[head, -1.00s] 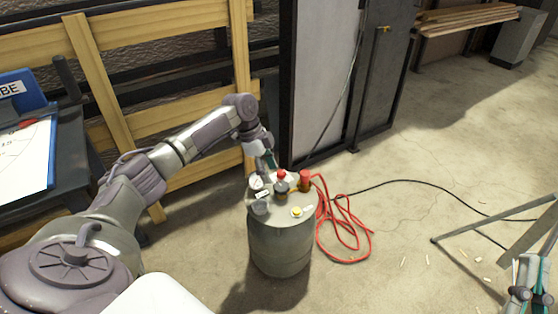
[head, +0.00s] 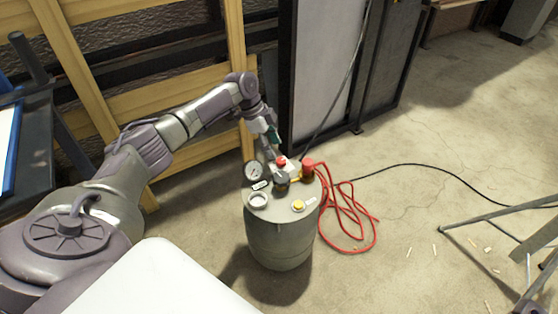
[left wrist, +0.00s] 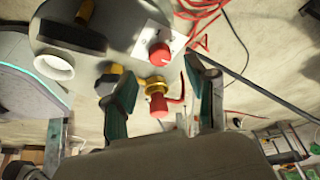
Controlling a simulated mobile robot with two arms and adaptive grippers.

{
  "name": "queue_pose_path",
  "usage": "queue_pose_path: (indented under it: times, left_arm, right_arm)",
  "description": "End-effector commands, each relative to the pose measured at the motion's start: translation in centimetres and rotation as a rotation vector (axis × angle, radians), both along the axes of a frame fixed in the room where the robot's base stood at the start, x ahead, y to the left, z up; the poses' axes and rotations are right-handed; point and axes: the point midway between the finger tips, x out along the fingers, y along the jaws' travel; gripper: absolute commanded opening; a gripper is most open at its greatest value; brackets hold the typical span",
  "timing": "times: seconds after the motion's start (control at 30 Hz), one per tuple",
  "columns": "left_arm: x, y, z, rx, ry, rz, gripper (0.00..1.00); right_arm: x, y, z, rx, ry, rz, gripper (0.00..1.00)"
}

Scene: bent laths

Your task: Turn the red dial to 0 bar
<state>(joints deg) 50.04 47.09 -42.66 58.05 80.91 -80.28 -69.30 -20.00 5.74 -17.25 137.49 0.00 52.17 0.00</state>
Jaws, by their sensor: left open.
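In the left wrist view, a red dial (left wrist: 158,53) with a pale pointer mark sits on a white plate. A brass fitting with a red part (left wrist: 157,95) lies between my fingers in that picture. In the head view, the red dial (head: 281,161) shows on top of a grey-green drum (head: 280,240), partly hidden by my gripper. My left gripper (head: 273,150) points down just above it, open. In the left wrist view, the open fingers (left wrist: 163,95) hold nothing; contact with the dial cannot be told. My right gripper is not in view.
The drum top also carries a round gauge (head: 254,171), a white ring (head: 257,200), a yellow button (head: 298,205) and a red-topped cylinder (head: 308,166). A red hose (head: 345,220) lies on the floor beside the drum. A metal trestle (head: 500,225) stands at right.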

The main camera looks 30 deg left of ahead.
Motion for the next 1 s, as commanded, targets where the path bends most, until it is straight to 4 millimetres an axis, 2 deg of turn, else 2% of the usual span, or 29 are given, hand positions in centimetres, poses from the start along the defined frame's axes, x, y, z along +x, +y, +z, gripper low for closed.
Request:
queue_pose_path:
  times: [0.03,0.1,0.3,0.7,1.0]
  left_arm:
    - [0.2,-0.4,-1.4,-0.001,0.002,-0.001,0.57]
    - [0.3,-0.9,-2.5,-0.001,0.001,-0.002,0.57]
    - [0.7,-1.7,-4.5,-0.001,-0.001,-0.001,0.57]
    - [0.8,-1.9,-4.9,0.0,-0.001,0.0,0.55]
    - [0.8,-1.9,-4.9,0.0,-0.001,0.0,0.05]
  right_arm:
    - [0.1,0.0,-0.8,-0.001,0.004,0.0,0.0]
    - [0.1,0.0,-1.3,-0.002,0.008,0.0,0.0]
    - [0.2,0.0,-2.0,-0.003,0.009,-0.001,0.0]
    - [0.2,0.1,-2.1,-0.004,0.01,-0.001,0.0]
    - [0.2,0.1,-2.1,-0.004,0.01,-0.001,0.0]
